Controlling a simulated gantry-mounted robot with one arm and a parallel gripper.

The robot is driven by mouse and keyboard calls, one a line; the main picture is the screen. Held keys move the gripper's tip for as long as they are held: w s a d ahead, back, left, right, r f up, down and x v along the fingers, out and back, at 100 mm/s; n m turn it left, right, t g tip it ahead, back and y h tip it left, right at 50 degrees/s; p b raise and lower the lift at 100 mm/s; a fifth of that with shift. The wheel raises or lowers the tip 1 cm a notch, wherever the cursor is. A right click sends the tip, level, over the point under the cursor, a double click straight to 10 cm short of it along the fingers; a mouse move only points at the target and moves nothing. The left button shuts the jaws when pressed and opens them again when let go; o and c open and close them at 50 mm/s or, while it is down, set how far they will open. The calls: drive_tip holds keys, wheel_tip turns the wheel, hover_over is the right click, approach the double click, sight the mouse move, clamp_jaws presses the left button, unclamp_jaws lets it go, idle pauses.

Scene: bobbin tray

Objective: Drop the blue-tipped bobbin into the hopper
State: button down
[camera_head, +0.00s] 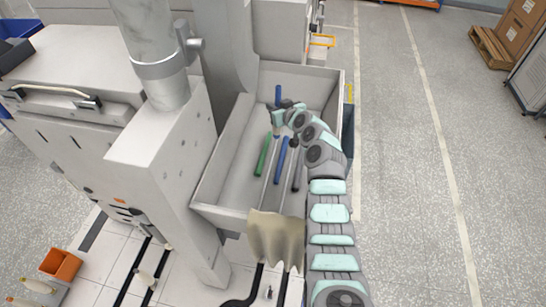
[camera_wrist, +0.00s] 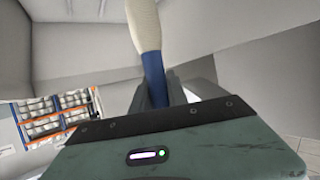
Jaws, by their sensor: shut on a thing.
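My gripper (camera_head: 278,117) is over the upper part of the grey open-topped hopper (camera_head: 213,180), inside its outline in the head view. In the wrist view my gripper (camera_wrist: 156,92) is shut on the blue-tipped bobbin (camera_wrist: 153,70). The fingers hold it by its blue end. Its cream yarn-wound body points away from the gripper and leaves the top of the view. In the head view a blue piece (camera_head: 278,96) shows just past the gripper; I cannot tell whether it is the held bobbin. The height above the hopper floor is unclear.
Inside the hopper lie a green rod (camera_head: 263,155), a blue rod (camera_head: 281,160) and some grey rods. A grey machine with a vertical pipe (camera_head: 153,50) stands at the left. A beige cloth-like flap (camera_head: 275,236) hangs at the hopper's front. Open floor lies to the right.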

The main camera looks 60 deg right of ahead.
drive_tip(key=c, duration=1.2)
unclamp_jaws()
drive_tip(key=shift+s+a+r, duration=0.25)
drive_tip(key=shift+s+r, duration=0.05)
drive_tip(key=shift+s, duration=0.1)
drive_tip(key=v, duration=0.9)
drive_tip(key=shift+s+a+b, duration=0.25)
drive_tip(key=shift+s+b, duration=0.05)
drive_tip(key=shift+b, duration=0.1)
